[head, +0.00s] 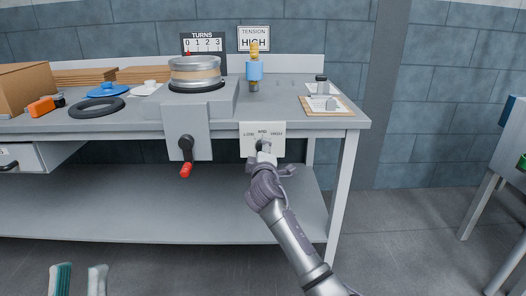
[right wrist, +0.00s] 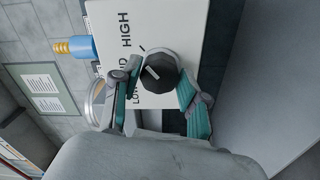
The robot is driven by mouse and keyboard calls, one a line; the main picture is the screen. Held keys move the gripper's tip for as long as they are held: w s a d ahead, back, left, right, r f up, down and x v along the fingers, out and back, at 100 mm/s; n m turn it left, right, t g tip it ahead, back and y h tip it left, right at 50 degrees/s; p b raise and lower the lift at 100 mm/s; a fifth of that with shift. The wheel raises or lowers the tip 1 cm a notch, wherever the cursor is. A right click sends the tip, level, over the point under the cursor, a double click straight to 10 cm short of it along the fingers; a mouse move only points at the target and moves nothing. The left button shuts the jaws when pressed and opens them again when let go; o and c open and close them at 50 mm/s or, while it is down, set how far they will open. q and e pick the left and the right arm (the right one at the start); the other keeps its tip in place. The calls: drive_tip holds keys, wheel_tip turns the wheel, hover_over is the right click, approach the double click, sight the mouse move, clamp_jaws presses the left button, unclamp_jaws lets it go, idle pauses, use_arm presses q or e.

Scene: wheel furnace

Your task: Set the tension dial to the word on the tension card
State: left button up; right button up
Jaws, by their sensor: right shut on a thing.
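The tension card (head: 254,38) on the back wall reads HIGH. The tension dial (right wrist: 157,72) is a dark knob with a white pointer line, on a white panel (head: 249,129) marked LOW, MID and HIGH at the table's front. In the right wrist view the panel is turned sideways, with HIGH at the top. The pointer lies on the knob's left side, roughly towards MID; its exact setting is hard to tell. My right gripper (head: 264,157) is shut on the dial, its teal fingers (right wrist: 158,98) on either side. My left gripper (head: 79,267) is open and empty at the bottom left.
A crank with a red handle (head: 185,170) hangs left of the panel. A banding wheel (head: 196,74), a blue-and-yellow tool (head: 254,70) and a clipboard (head: 327,104) stand or lie on the table. The lower shelf (head: 180,205) is bare.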

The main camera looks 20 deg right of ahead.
drive_tip(key=o, duration=1.1)
drive_tip(key=shift+f, duration=0.1)
drive_tip(key=v, duration=1.2)
